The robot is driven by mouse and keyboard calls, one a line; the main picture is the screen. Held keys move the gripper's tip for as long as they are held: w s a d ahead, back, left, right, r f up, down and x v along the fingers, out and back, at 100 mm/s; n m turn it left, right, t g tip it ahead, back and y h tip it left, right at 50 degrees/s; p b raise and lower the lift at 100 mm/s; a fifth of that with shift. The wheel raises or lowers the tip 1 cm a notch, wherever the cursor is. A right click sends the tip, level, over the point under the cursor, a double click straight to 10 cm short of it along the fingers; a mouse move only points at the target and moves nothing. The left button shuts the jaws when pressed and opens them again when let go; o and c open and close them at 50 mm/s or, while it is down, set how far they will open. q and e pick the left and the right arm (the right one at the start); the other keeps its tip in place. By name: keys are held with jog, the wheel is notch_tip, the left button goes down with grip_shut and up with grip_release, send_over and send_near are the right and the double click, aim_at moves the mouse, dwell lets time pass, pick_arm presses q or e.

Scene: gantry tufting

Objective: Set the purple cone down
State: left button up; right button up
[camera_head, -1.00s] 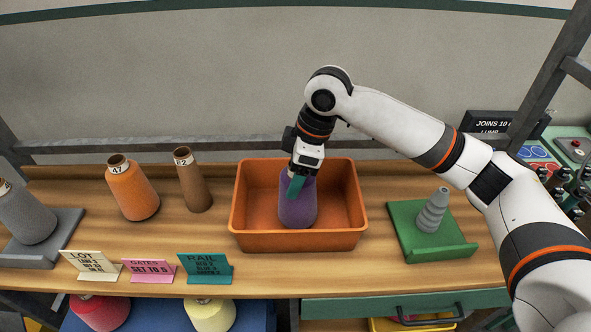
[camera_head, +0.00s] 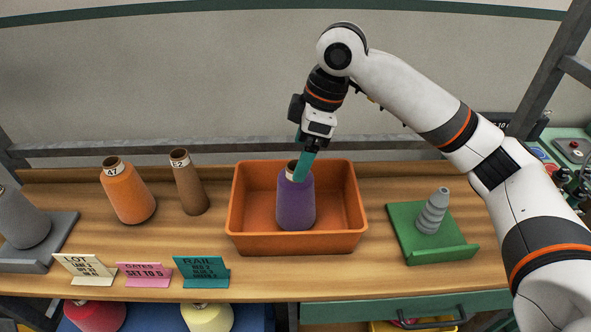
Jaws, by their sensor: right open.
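The purple cone (camera_head: 296,205) stands upright inside the orange bin (camera_head: 343,241), near its middle. Its top, with a pale band and dark core, shows just under my right gripper (camera_head: 301,168). My right gripper is open, with its teal fingers at the cone's top; one finger overlaps the top in the picture. I cannot tell whether the finger touches it. My left gripper is not in view.
An orange cone (camera_head: 128,194) and a brown tube (camera_head: 189,185) stand left of the bin. A grey cone (camera_head: 24,222) is at far left. Three sign cards, one teal (camera_head: 202,271), line the front edge. A green tray (camera_head: 457,251) holds a grey stepped piece (camera_head: 433,212) at right.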

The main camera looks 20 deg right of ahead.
jog(key=v, duration=0.5)
jog(key=shift+r+b, duration=0.2)
jog(key=shift+b, duration=0.1)
jog(key=shift+s+f, duration=0.1)
